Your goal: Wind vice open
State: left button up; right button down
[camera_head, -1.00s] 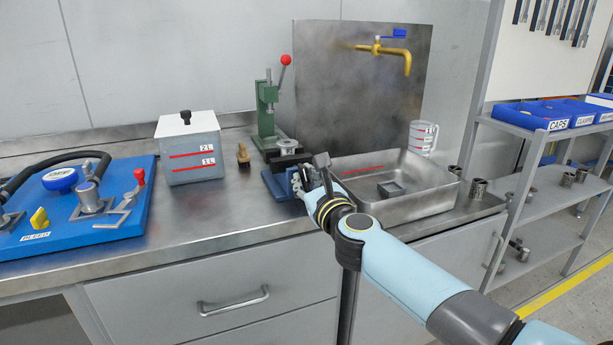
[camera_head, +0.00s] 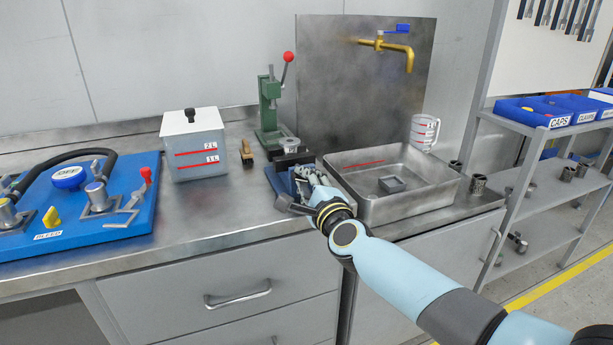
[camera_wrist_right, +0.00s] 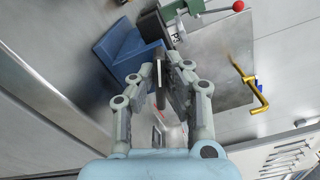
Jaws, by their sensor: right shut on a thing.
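The blue bench vice (camera_head: 279,182) stands at the front of the steel worktop, left of the sink tray. Its dark jaws (camera_head: 294,159) show above the blue body, with a round grey metal part at their top. In the right wrist view the vice's blue body (camera_wrist_right: 128,55) is at the upper left. My right gripper (camera_head: 303,178) is at the vice's front right side and partly covers it. In the wrist view its fingers (camera_wrist_right: 165,72) are shut on a thin dark bar, apparently the vice handle (camera_wrist_right: 158,82). My left gripper is not in view.
A green press (camera_head: 269,110) with a red-knobbed lever stands behind the vice. A steel sink tray (camera_head: 420,204) lies close on the right, under a brass tap (camera_head: 398,50). A white tank (camera_head: 193,150) and a blue pump board (camera_head: 120,240) are left. Worktop before the tank is clear.

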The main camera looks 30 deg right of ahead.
jog(key=n+p, duration=0.1)
jog(key=n, duration=0.3)
jog(key=shift+f+n, duration=0.15)
jog(key=shift+n, duration=0.15)
jog(key=shift+f+n+p, duration=0.15)
jog(key=shift+n+p, duration=0.6)
jog(key=shift+n, duration=0.85)
jog(key=c, duration=1.4)
grip_release()
jog(key=v, duration=1.2)
jog(key=shift+s, duration=0.1)
